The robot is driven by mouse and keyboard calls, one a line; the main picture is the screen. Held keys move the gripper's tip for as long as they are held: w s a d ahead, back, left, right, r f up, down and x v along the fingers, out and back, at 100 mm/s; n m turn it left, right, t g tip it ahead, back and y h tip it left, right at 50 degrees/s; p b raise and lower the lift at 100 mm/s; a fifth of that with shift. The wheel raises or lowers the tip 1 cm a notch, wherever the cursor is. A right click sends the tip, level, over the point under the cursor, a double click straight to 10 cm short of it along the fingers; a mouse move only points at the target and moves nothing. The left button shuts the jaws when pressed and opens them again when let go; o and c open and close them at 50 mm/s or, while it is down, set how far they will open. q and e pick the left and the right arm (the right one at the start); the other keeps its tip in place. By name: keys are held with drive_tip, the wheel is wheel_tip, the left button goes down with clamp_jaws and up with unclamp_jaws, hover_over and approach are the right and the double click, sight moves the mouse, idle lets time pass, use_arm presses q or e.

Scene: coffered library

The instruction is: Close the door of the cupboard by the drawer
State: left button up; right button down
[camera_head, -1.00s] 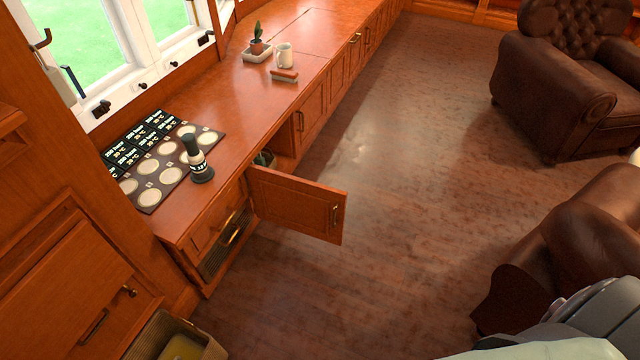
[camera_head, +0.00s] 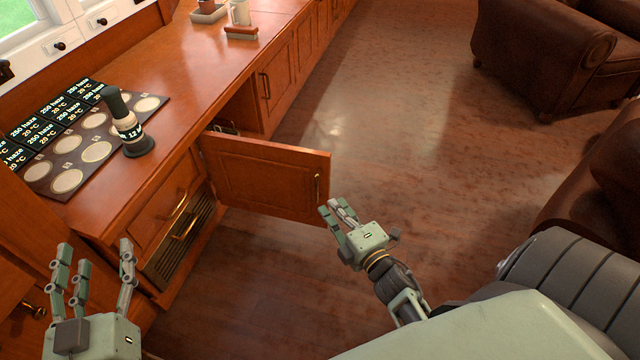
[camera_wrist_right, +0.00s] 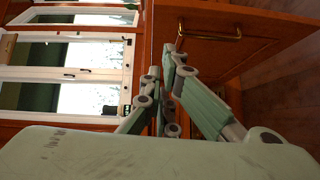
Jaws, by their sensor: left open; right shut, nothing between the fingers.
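The cupboard door (camera_head: 262,178) stands open, swung out from the wooden counter front beside the drawer (camera_head: 168,212). A brass handle (camera_head: 317,188) is near its free edge. My right gripper (camera_head: 336,207) is shut and empty, just right of and below the door's free edge in the head view; whether it touches cannot be told. In the right wrist view the shut fingers (camera_wrist_right: 170,72) are close to the door (camera_wrist_right: 255,40), with its brass handle (camera_wrist_right: 212,30) above. My left gripper (camera_head: 95,255) is open and empty at the lower left, in front of the drawer side.
On the counter (camera_head: 205,95) are a dark bottle-like object (camera_head: 128,125), a mat with round pads (camera_head: 95,152), a mug (camera_head: 240,12) and a small stand (camera_head: 241,33). Brown armchairs (camera_head: 540,60) stand to the right. Open wooden floor (camera_head: 400,130) lies between.

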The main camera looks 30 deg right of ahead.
sight(320, 169)
use_arm(q)
drive_tip(key=s+r+t+h+b, duration=0.1)
drive_tip(key=s+r+t, duration=0.2)
drive_tip(key=r, duration=0.4)
drive_tip(key=s+r+t+h+b, duration=0.2)
drive_tip(key=s+r+t, duration=0.1)
drive_tip(key=r+t, duration=0.2)
drive_tip(key=shift+s+r, duration=0.25)
drive_tip(key=shift+r, duration=0.9)
use_arm(e)
drive_tip(key=shift+n, duration=0.4)
drive_tip(key=shift+w+d+r, duration=0.15)
drive_tip(key=shift+w+d, duration=0.45)
drive_tip(key=shift+w, duration=1.55)
drive_tip(key=shift+w+d+r, duration=0.15)
drive_tip(key=shift+w+d, duration=0.45)
drive_tip(key=shift+w, duration=1.55)
drive_tip(key=shift+w+d+r, duration=0.15)
drive_tip(key=shift+w+d, duration=0.45)
drive_tip(key=shift+w, duration=1.55)
